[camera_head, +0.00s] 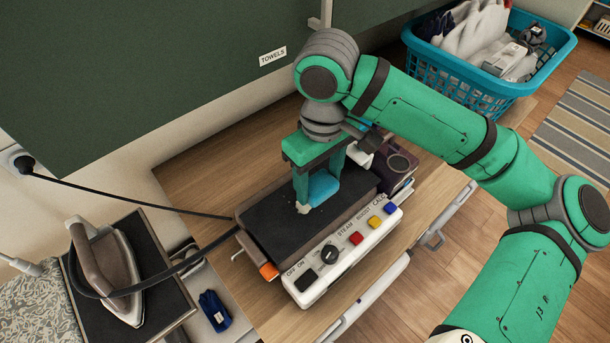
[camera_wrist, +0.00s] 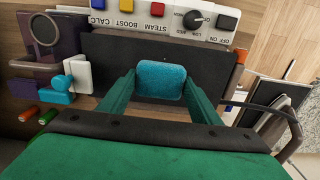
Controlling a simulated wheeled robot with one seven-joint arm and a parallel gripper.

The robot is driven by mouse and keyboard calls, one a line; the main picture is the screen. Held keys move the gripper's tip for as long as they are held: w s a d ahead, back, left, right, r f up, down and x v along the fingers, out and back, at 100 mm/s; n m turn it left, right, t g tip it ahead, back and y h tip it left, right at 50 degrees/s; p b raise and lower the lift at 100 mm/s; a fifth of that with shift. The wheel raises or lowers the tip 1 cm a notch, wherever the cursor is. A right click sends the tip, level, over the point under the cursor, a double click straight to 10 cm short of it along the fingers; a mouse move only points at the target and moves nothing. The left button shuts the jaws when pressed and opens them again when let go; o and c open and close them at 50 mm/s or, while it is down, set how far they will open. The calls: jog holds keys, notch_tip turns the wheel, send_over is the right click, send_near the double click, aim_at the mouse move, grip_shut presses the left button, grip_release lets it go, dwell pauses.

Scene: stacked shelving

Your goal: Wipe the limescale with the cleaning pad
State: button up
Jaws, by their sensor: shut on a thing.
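The blue cleaning pad (camera_head: 324,185) is between the fingers of my gripper (camera_head: 317,180), which is shut on it. The pad is low over the dark top plate (camera_head: 275,222) of the steam station; I cannot tell if it touches. In the wrist view the pad (camera_wrist: 161,80) sits between my green fingers (camera_wrist: 160,95), in front of the dark plate (camera_wrist: 110,62). A small pale patch, likely limescale (camera_head: 303,208), shows on the plate just beside the pad. Any more under the pad is hidden.
The station's control panel (camera_head: 343,252) has a knob and coloured buttons along its front. An iron (camera_head: 107,270) stands on a dark pad at left, its cable crossing to the station. A dark purple container (camera_head: 394,170) stands at the plate's right. A laundry basket (camera_head: 470,75) is behind right.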

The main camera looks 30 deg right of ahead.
jog(key=shift+w+a+r+n, duration=0.2)
jog(key=shift+w+a, duration=0.2)
jog(key=shift+a, duration=0.25)
jog(key=shift+w+a+r+n, duration=0.1)
jog(key=shift+w+a+n, duration=0.1)
jog(key=shift+w+a, duration=0.3)
jog(key=shift+s+f, duration=0.15)
jog(key=shift+f, duration=1.35)
jog(key=shift+f, duration=0.1)
jog(key=shift+f, duration=0.6)
jog(key=shift+f, duration=0.3)
